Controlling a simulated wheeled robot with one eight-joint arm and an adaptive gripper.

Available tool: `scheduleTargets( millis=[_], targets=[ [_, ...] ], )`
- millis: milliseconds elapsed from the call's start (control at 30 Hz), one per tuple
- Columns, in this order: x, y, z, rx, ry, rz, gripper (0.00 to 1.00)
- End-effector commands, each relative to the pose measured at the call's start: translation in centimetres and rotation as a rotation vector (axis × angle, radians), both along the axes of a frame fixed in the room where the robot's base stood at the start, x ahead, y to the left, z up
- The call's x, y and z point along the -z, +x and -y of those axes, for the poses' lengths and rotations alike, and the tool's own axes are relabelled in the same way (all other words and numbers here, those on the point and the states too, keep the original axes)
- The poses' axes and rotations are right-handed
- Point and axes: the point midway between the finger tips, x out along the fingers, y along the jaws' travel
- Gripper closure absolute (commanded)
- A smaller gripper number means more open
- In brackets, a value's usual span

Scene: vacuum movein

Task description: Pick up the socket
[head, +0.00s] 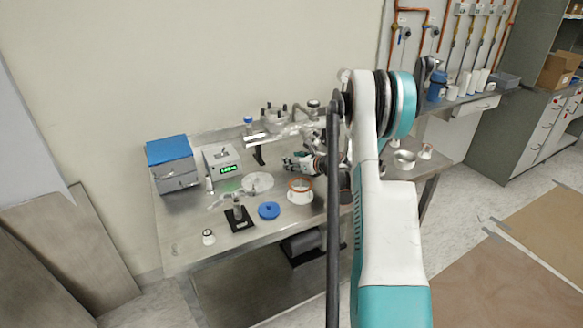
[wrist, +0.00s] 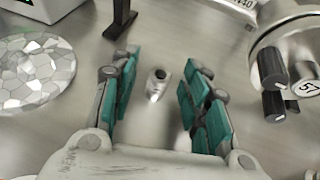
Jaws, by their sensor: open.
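The socket looks to be the small metal cylinder (wrist: 157,84) that lies on the steel table between my fingers in the wrist view. Its dark open end faces up the picture. My gripper (wrist: 160,78) is open, with teal finger pads on both sides of the socket, apart from it. In the head view my gripper (head: 296,164) is low over the middle of the table, and I cannot make out the socket there.
A metal apparatus with black knobs (wrist: 273,68) stands close right of my fingers. A faceted disc (wrist: 35,72) lies left, and a black post (wrist: 121,18) stands beyond. The table (head: 185,235) also holds a blue-topped box (head: 170,150), a blue disc (head: 268,210) and a white ring-topped vessel (head: 300,197).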

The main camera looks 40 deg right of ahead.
Motion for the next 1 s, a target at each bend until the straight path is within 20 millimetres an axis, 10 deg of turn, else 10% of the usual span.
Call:
scheduleTargets(
  millis=[167,400,1000],
  targets=[
    [-0.1,0.0,0.0,0.001,0.000,0.000,0.57],
    [-0.1,0.0,0.0,0.001,0.000,0.000,1.00],
    [-2.4,0.0,0.0,0.001,0.000,0.000,1.00]
  ],
)
